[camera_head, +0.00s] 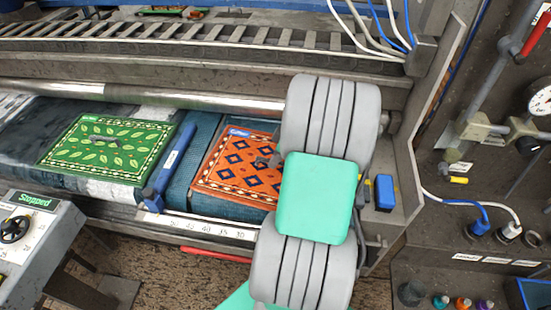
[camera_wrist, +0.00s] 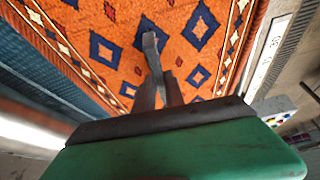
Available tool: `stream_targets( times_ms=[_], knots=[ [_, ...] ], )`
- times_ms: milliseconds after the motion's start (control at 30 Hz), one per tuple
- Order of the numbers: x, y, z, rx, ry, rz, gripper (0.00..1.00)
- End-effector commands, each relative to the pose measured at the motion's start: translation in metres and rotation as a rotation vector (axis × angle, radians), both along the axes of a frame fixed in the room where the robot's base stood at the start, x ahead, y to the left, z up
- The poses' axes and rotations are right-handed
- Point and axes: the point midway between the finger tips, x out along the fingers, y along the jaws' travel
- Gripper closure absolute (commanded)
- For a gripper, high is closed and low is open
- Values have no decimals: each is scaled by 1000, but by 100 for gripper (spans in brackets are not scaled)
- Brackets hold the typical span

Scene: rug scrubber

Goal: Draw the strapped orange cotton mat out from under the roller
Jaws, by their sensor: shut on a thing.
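The orange cotton mat (camera_head: 236,182), with dark blue diamonds and a blue label, lies flat on the dark teal bed, in front of the metal roller (camera_head: 150,96). Its far edge is close to the roller; I cannot tell whether any part is under it. My arm hides its right side. The mat also fills the upper wrist view (camera_wrist: 110,45). My gripper (camera_wrist: 160,88) is over the mat, shut on its grey strap (camera_wrist: 150,45). In the head view the gripper is mostly hidden behind my arm.
A green leaf-patterned mat (camera_head: 110,148) lies to the left, with its own strap. A blue bar (camera_head: 172,165) stands between the two mats. A control box marked "Stopped" (camera_head: 38,203) is at front left. A numbered scale (camera_head: 200,226) runs along the front edge.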

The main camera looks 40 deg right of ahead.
Motion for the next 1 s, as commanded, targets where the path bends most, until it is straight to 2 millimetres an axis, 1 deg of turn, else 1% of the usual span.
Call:
stream_targets(
  times_ms=[467,567,833,1000],
  knots=[
    [0,1,0,-1,-1,1,100],
    [-1,5,0,-1,-1,1,100],
    [-8,23,0,0,0,5,100],
    [-9,26,0,0,0,5,100]
  ],
)
